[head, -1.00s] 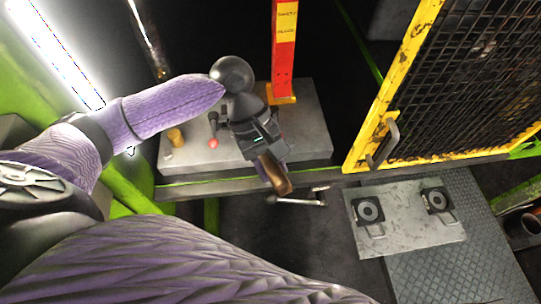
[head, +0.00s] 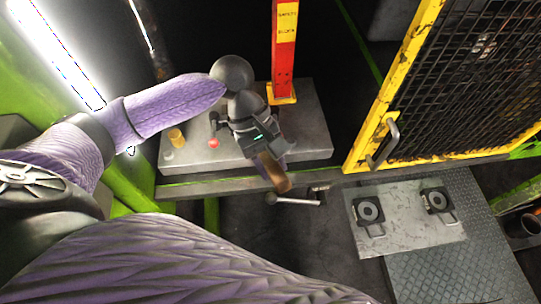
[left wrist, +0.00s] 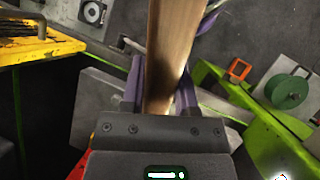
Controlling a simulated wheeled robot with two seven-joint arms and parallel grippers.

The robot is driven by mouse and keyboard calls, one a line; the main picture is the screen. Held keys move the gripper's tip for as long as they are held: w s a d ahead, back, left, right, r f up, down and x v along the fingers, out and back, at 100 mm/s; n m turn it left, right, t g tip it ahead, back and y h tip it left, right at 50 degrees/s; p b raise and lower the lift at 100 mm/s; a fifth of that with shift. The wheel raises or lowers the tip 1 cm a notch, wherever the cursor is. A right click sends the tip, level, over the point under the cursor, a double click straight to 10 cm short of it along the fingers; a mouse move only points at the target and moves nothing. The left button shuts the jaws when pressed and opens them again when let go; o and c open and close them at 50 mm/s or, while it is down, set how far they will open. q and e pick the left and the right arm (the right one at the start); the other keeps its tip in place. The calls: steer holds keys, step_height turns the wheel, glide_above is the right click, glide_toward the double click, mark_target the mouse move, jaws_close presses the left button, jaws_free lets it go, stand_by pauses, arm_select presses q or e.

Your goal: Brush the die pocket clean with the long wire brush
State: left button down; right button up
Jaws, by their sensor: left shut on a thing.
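My left gripper (head: 269,160) is above the front part of a grey metal bench (head: 313,140) and is shut on a brown wooden handle (head: 277,180), which I take to be the wire brush's. In the left wrist view the gripper (left wrist: 161,100) has its purple fingers on both sides of the wooden handle (left wrist: 172,45), which runs up out of the picture. No bristles show in either view. I cannot make out a die pocket. My right gripper is not in view.
A yellow-framed mesh guard (head: 462,80) with a grey handle stands at the right.

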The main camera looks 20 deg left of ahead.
arm_select(q)
steer(key=shift+s+d, duration=0.2)
steer(key=shift+s, duration=0.1)
steer(key=shift+w+a, duration=0.45)
steer(key=shift+w, duration=0.3)
steer(key=shift+s, duration=0.1)
steer(key=shift+s+d, duration=0.45)
steer(key=shift+s, duration=0.15)
